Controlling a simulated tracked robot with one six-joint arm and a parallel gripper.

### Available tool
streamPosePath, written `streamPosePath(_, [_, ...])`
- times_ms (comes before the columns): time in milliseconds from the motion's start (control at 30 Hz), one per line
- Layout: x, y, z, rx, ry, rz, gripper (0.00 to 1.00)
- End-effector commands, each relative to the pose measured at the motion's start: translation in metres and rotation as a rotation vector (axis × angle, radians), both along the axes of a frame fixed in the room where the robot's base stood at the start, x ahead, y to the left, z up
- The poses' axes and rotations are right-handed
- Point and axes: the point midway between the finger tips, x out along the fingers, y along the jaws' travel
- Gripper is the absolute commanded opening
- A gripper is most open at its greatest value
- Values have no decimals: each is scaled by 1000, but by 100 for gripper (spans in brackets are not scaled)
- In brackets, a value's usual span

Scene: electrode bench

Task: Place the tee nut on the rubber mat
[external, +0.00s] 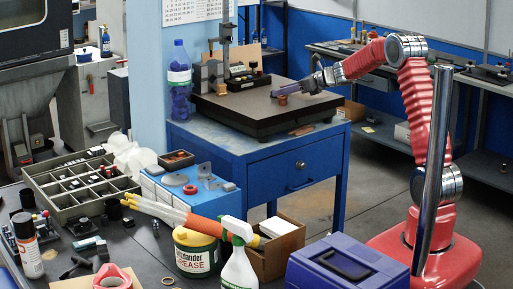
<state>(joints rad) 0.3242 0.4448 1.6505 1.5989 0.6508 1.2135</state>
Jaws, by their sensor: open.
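My gripper (284,91) is open, low over the right part of a dark flat plate (245,112) on a blue cabinet. A small reddish-brown piece (282,100) sits on the plate right at the fingertips; I cannot tell whether the fingers touch it or whether it is the tee nut. I cannot make out a separate rubber mat with certainty; the dark plate top is the only broad flat surface near the gripper.
A height stand (215,75), a black instrument box (248,81) and a blue bottle (179,82) stand at the plate's left and back. The plate's front middle is clear. A divided tray (80,180), grease tub (197,252), spray bottle (238,270) and blue case (345,265) crowd the foreground.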

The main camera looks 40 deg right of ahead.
Motion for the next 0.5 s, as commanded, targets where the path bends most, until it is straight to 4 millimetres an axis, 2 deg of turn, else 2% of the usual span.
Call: streamPosePath(500, [-67, -28, 30, 1, -1, -1, 45])
